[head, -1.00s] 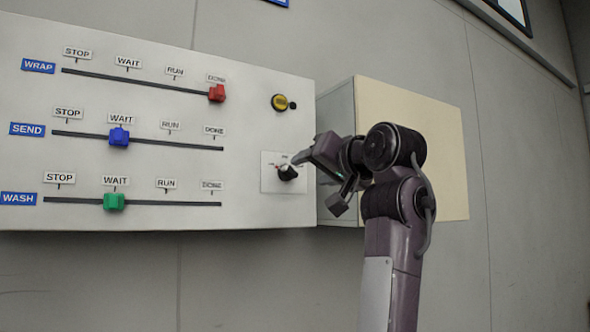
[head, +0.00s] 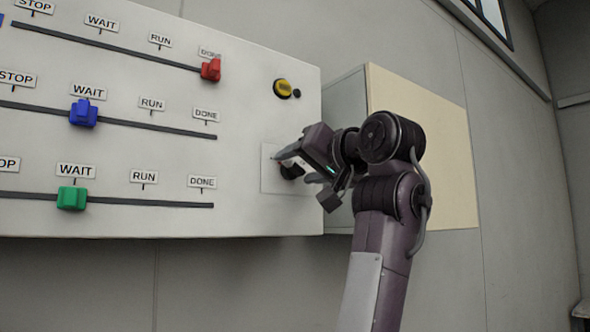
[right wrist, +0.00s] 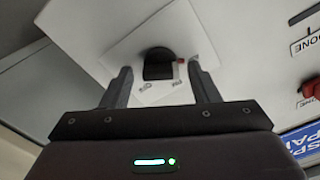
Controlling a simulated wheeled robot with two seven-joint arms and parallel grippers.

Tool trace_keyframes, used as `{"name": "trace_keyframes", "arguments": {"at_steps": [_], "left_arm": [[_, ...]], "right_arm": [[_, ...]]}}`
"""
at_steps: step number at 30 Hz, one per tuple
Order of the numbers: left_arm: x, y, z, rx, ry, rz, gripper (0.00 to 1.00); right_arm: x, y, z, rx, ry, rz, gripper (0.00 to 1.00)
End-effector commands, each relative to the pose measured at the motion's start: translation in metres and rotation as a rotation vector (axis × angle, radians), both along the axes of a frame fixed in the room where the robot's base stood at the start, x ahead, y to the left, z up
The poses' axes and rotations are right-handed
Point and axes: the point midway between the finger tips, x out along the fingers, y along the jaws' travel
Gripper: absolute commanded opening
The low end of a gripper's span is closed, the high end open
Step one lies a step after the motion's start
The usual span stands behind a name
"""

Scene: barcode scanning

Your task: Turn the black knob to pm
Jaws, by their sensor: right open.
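The black knob (head: 288,173) sits on a small white plate (head: 268,182) at the right of the panel, partly hidden by my gripper in the head view. The right wrist view shows the knob (right wrist: 158,66) on its tilted plate (right wrist: 120,45), with a small red mark beside it and small printed labels too blurred to read surely. My right gripper (head: 293,167) is open at the knob. Its two fingers stand on either side of the knob in the right wrist view, with gaps visible. My left gripper is out of view.
Red (head: 211,69), blue (head: 83,112) and green (head: 72,198) sliders sit on slots left of the knob. A yellow button (head: 282,88) is above it. A beige-fronted box (head: 440,150) stands right of the panel, behind my right arm.

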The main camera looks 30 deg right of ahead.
Motion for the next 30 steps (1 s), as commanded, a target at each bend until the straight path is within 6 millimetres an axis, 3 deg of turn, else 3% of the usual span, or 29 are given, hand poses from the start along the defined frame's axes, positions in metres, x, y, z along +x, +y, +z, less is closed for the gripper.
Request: {"name": "trace_keyframes", "arguments": {"at_steps": [6,15,30], "left_arm": [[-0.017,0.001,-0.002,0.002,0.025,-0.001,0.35],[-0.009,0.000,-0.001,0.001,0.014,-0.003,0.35],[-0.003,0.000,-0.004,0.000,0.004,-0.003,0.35]], "right_arm": [[0.000,0.000,0.000,0.000,0.000,0.000,0.52],[0.000,0.000,0.000,0.000,0.001,0.001,0.13],[0.001,0.000,-0.001,0.130,0.020,0.000,0.12]]}}
